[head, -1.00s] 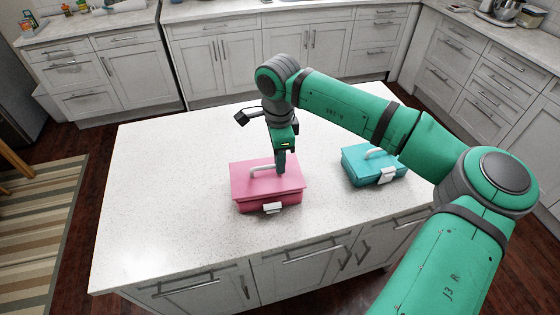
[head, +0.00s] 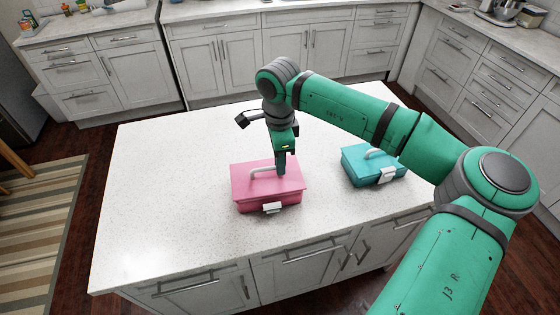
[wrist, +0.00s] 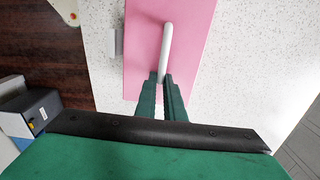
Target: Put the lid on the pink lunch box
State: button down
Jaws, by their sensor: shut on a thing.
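The pink lunch box (head: 262,203) stands upright on the island counter, with its white latch at the front. Its pink lid (head: 285,181) lies over the top of the box; I cannot tell whether it is fully seated. My gripper (head: 281,171) points down at the lid and is shut on the lid's white handle (head: 257,170). In the wrist view, the two green fingers (wrist: 161,80) close on the near end of the handle (wrist: 167,45), above the pink lid (wrist: 190,20).
A teal lunch box (head: 362,170) with a white handle and latch stands to the right on the same white counter (head: 160,220). My arm passes above and behind it. The counter's left side is clear.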

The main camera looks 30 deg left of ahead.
jog(key=shift+f, duration=0.75)
jog(key=c, duration=1.8)
grip_release()
jog(key=shift+o, duration=0.2)
notch_tip(320, 180, up, 11)
jog(key=shift+f, duration=0.15)
